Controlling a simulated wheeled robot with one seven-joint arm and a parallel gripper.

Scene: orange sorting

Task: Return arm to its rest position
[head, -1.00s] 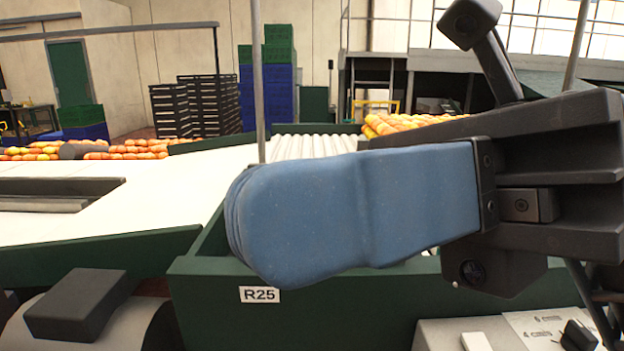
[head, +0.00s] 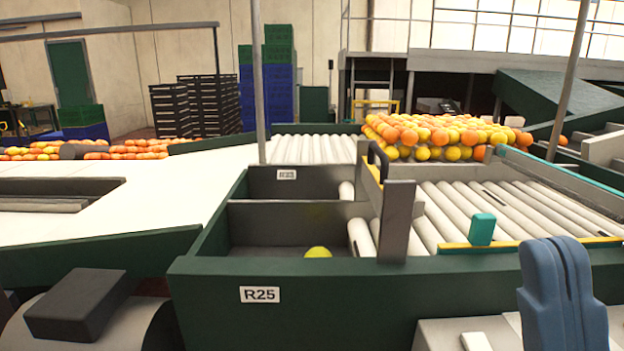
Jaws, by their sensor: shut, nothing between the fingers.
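My gripper (head: 556,250) shows at the lower right of the head view. Its two blue padded fingers point up and lie together, with nothing between them. The rest of my arm is out of the picture. The gripper stands in front of the right part of the green-walled sorting station (head: 380,285), apart from the fruit.
A yellow fruit (head: 318,252) lies in the bin behind the R25 label (head: 260,295). White rollers (head: 470,212) run at the right, with a pile of oranges (head: 440,135) behind. A dark post (head: 396,222) stands mid-picture. A white table surface (head: 120,228) is clear at left.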

